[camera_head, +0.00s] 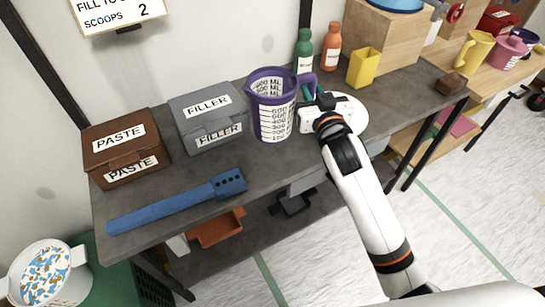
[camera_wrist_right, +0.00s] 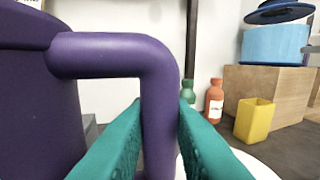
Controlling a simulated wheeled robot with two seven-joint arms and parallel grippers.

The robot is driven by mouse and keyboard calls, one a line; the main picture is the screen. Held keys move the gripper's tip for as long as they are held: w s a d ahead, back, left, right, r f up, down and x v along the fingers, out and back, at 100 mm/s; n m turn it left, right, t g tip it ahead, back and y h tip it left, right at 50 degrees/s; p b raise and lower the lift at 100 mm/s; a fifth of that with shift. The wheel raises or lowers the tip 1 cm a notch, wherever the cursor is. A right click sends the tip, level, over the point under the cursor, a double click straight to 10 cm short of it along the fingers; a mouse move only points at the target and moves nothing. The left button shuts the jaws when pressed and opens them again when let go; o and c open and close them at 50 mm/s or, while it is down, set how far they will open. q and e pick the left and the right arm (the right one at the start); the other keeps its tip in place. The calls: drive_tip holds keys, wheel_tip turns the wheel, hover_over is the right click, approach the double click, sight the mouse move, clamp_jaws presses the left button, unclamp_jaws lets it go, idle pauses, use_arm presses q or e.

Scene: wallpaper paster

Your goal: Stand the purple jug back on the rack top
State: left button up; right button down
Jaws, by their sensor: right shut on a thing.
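The purple jug (camera_head: 272,106), with a white measuring scale on its front, is upright at the grey rack top (camera_head: 265,165), right of the filler box. I cannot tell whether its base touches the surface. My right gripper (camera_head: 309,93) is at the jug's right side. In the right wrist view its teal fingers stand on both sides of the purple handle (camera_wrist_right: 158,95), shut on it. The jug body (camera_wrist_right: 38,105) fills the left of that view. My left gripper is not in view.
A grey FILLER box (camera_head: 208,120) and brown PASTE box (camera_head: 125,147) stand left of the jug. A blue bar-shaped tool (camera_head: 165,207) lies in front. Green (camera_head: 303,52) and orange (camera_head: 331,48) bottles and a yellow container (camera_head: 363,67) stand behind.

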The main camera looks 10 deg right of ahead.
wheel_tip(320, 180, down, 6)
drive_tip(key=shift+r+b, duration=0.2)
drive_tip(key=shift+b, duration=0.1)
wheel_tip(320, 180, down, 4)
drive_tip(key=shift+f, duration=0.15)
drive_tip(key=c, duration=1.3)
unclamp_jaws()
